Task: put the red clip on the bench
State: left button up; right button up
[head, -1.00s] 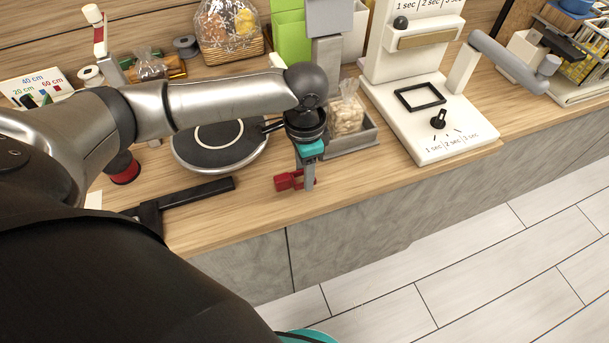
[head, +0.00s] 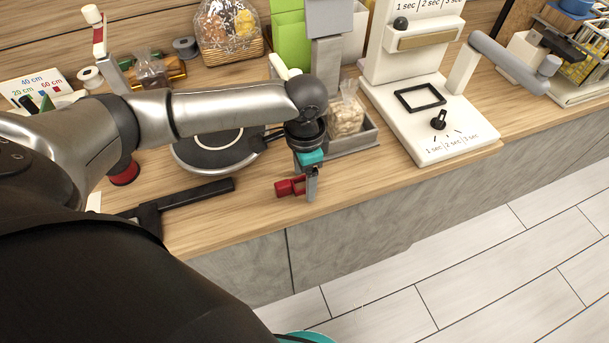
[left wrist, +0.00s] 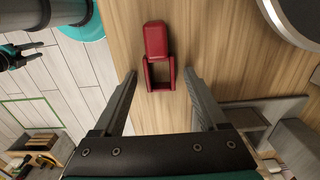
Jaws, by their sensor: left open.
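The red clip (head: 290,187) appears to lie on the wooden bench (head: 225,222) near its front edge. In the left wrist view the red clip (left wrist: 157,42) has a solid block and an open square frame, with wood around it. My left gripper (head: 311,193) points down at the clip, partly in front of it. In the left wrist view its fingers (left wrist: 160,78) are spread, one on each side of the clip's framed end, with gaps between. My right gripper (left wrist: 25,55) shows at the left of that view, its black fingers apart and empty over the floor.
A round dark plate (head: 205,155) and a black bar-shaped tool (head: 198,194) are left of the clip. A grey tray (head: 362,140) with a bag of nuts (head: 346,115) stands behind. A white stand (head: 455,150) is to the right. Bare wood lies along the front edge.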

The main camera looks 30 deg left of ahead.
pick_arm(q)
notch_tip(320, 180, up, 12)
jog(key=p, duration=0.2)
jog(key=shift+r, duration=0.15)
